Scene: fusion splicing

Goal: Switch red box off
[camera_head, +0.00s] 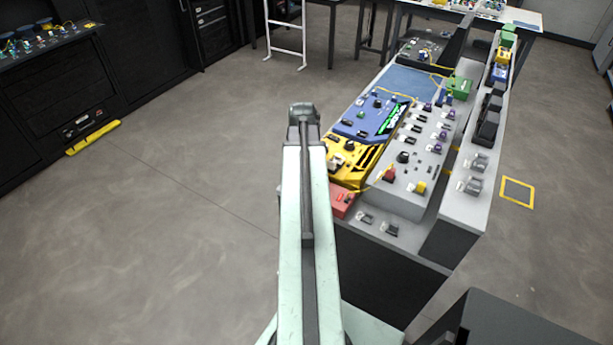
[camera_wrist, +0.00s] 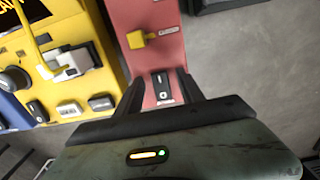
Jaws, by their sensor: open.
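The red box (camera_head: 341,200) sits at the near left corner of the workbench in the head view, just right of my arm. In the wrist view the red box (camera_wrist: 148,18) fills the top middle, with a yellow connector (camera_wrist: 140,39) on it. A black rocker switch (camera_wrist: 162,87) on the red box lies between my fingers. My gripper (camera_wrist: 161,88) is open, one finger to each side of the switch, holding nothing. I cannot tell whether the fingers touch the box. In the head view my fingertips are hidden behind my arm.
A yellow device (camera_head: 350,164) with several knobs and switches stands right beside the red box; it also shows at left in the wrist view (camera_wrist: 72,22). A blue panel (camera_head: 367,116) and grey console (camera_head: 409,180) lie beyond. Open floor (camera_head: 190,215) is left of the bench.

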